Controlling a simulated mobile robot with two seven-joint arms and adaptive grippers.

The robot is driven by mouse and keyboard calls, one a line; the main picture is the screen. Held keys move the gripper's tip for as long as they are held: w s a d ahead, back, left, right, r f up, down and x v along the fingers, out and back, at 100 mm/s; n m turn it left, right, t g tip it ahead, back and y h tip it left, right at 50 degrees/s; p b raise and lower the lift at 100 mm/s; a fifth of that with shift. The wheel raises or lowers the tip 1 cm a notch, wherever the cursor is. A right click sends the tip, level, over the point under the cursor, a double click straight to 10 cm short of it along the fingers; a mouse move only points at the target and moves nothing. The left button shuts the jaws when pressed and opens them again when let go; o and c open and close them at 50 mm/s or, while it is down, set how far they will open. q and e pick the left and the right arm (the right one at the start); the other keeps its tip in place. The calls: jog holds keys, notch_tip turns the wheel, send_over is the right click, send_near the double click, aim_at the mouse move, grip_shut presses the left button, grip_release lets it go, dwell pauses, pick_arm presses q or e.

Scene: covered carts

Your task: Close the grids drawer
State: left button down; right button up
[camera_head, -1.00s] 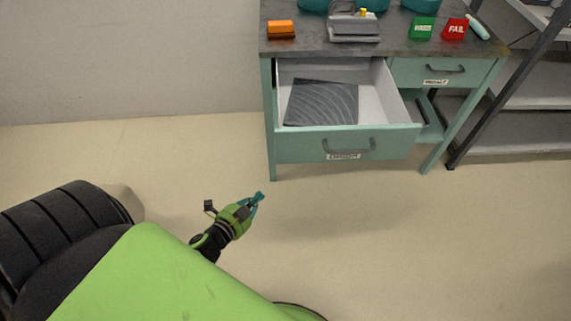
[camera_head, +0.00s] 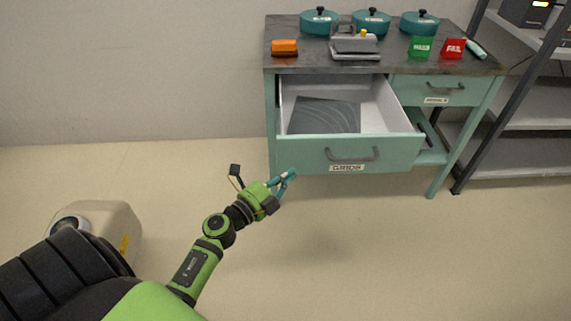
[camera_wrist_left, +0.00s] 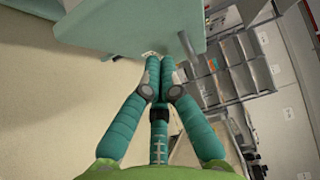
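The grids drawer (camera_head: 395,155) is pulled out of the green bench, its front labelled GRIDS. Its grey bar handle (camera_head: 352,153) faces me, and a dark patterned sheet (camera_head: 322,115) lies inside. In the left wrist view the drawer front (camera_wrist_left: 120,28) and its handle (camera_wrist_left: 187,44) show ahead of the fingers. My left gripper (camera_head: 287,181) is in front of the drawer, low and left of the handle. Its teal fingertips are together in the left wrist view (camera_wrist_left: 160,68), with nothing seen between them. I see no clear contact with the drawer. My right gripper is not in view.
The bench top (camera_head: 390,63) bears several teal pots, a grey device (camera_head: 355,45), an orange block (camera_head: 284,47), and green and red boxes. A closed drawer (camera_head: 440,90) is at the right. A metal rack (camera_head: 520,125) stands beside the bench.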

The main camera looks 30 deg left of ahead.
aim_at(297, 156)
pick_arm(q)
jog(key=w+a, duration=0.2)
jog(key=w, duration=0.1)
jog(key=shift+a, duration=0.1)
jog(key=shift+w, duration=0.1)
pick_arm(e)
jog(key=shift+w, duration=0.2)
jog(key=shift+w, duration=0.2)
